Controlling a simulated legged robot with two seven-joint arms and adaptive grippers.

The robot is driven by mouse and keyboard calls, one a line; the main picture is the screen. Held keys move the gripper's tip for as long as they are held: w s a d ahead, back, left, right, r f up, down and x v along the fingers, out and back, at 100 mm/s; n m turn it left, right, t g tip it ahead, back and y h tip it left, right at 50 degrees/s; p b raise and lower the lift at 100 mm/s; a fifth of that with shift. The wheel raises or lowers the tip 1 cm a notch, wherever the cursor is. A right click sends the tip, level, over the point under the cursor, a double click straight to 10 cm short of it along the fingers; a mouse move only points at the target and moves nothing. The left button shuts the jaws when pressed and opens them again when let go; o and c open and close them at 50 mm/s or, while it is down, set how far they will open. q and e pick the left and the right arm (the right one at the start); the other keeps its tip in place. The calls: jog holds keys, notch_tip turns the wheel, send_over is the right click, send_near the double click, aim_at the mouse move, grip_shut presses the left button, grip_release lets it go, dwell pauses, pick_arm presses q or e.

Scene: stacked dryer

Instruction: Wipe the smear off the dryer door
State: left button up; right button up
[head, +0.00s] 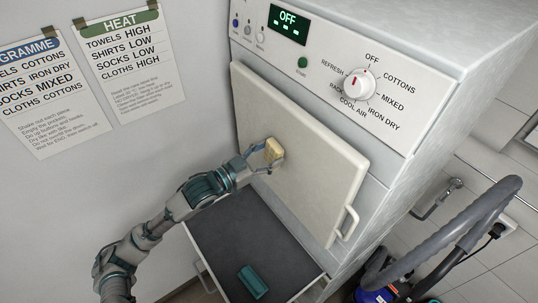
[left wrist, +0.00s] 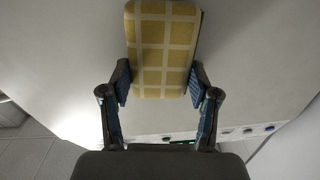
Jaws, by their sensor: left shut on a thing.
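The dryer door (head: 318,158) is a pale, shut panel with a white handle (head: 346,221) at its lower right. I make out no clear smear on it; any mark behind the pad is hidden. My left gripper (head: 264,154) is in front of the door's lower left part and shut on a yellow wiping pad (head: 274,149). In the left wrist view the pad (left wrist: 161,48) shows a pale check pattern, held between the two fingers. The pad is at or very close to the door; I cannot tell if it touches. My right gripper is out of view.
Below the door an open drawer (head: 222,232) holds a teal block (head: 252,282). The control panel has a dial (head: 358,85) and a display (head: 287,23) reading OFF. A vacuum cleaner's grey hose (head: 455,235) stands at right. Two notices hang on the left wall.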

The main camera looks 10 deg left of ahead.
pick_arm(q)
jog(key=shift+a, duration=0.1)
jog(key=shift+b+v, duration=0.3)
jog(key=shift+v, duration=2.65)
jog(key=v, duration=0.3)
jog(key=shift+s, duration=0.1)
